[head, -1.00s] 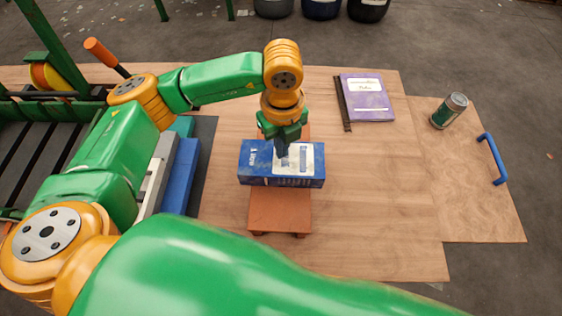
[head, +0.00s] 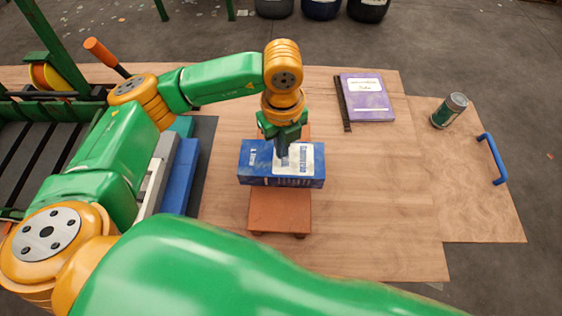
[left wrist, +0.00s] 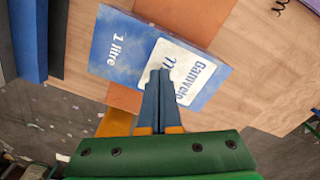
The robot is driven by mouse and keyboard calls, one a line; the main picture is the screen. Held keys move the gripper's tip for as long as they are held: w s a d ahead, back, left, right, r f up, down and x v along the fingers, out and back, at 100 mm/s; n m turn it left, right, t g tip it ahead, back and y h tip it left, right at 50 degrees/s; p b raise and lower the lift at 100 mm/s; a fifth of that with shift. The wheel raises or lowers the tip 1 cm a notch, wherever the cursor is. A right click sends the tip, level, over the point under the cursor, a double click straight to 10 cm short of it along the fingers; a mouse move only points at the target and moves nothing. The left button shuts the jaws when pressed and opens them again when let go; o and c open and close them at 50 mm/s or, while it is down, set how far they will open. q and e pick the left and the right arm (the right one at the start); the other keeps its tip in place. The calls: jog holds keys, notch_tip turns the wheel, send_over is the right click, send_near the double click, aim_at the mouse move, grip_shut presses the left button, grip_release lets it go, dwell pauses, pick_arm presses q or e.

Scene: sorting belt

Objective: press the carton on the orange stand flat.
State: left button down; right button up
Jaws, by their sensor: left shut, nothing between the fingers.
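A blue carton with a white label (head: 258,164) lies across the orange stand (head: 280,210) in the head view. It still has a box shape, with its top and front faces showing. My left gripper (head: 282,150) points down at the carton's top near its middle, fingers together and empty. In the left wrist view the closed fingertips (left wrist: 160,74) are over the white label of the carton (left wrist: 118,48). The tips seem to be at or very near the surface; I cannot tell whether they touch. My right gripper is not in view.
A purple notebook (head: 368,98) lies at the back right of the wooden table (head: 370,220). A can (head: 449,110) and a blue handle (head: 493,158) are farther right. A blue block (head: 180,178) stands left of the stand. The table's right front is clear.

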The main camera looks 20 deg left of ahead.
aim_at(282, 162)
pick_arm(q)
jog(key=shift+f+b, duration=0.65)
jog(key=shift+f, duration=0.05)
jog(key=shift+s+f, duration=0.15)
jog(key=shift+f+b, duration=0.15)
jog(key=shift+b, duration=0.15)
jog(key=shift+w+f+b, duration=0.2)
jog(key=shift+f+b, duration=0.1)
jog(key=shift+f, duration=0.05)
jog(key=shift+f+b, duration=0.45)
jog(key=shift+b, duration=0.05)
jog(key=shift+s+f, duration=0.1)
jog(key=shift+s, duration=0.1)
jog(key=shift+w, duration=0.2)
